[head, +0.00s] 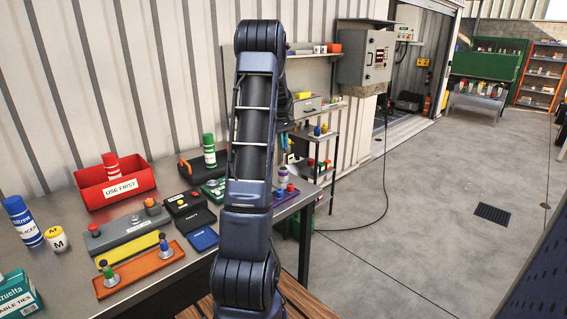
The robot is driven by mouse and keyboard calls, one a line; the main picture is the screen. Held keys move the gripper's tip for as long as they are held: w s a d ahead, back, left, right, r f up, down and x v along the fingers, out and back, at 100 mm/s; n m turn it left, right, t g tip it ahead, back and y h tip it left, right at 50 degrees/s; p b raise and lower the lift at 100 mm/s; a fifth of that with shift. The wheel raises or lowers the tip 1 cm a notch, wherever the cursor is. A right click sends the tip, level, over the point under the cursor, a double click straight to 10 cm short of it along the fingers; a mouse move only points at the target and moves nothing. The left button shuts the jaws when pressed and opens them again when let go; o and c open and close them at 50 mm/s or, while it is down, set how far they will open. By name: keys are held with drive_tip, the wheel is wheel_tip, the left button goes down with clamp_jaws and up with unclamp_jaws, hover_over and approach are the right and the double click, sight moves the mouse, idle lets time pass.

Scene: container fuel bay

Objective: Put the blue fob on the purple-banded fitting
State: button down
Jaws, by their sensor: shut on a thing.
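My gripper (284,139) shows small just right of my arm, pointing down over the far right end of the bench. It is shut on a small blue thing, apparently the blue fob; its outline is hard to make out at this size. A blue-purple piece (283,174) shows just behind that fitting. The gripper appears above and apart from both. My arm hides the bench directly to their left.
On the bench (75,292) are an orange tray (138,273) with small upright pieces, a grey box (127,229), black cases (188,208), a red bin (115,182) and a dark blue flat item (203,239). A shelf rack (318,143) stands behind. The floor at right is open.

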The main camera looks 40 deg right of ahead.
drive_tip(key=shift+f, duration=4.75)
drive_tip(key=shift+f, duration=0.1)
drive_tip(key=c, duration=1.4)
unclamp_jaws()
drive_tip(key=r, duration=0.4)
drive_tip(key=w+r, duration=0.1)
drive_tip(key=r, duration=0.7)
drive_tip(key=shift+w+r, duration=0.15)
drive_tip(key=shift+w, duration=0.15)
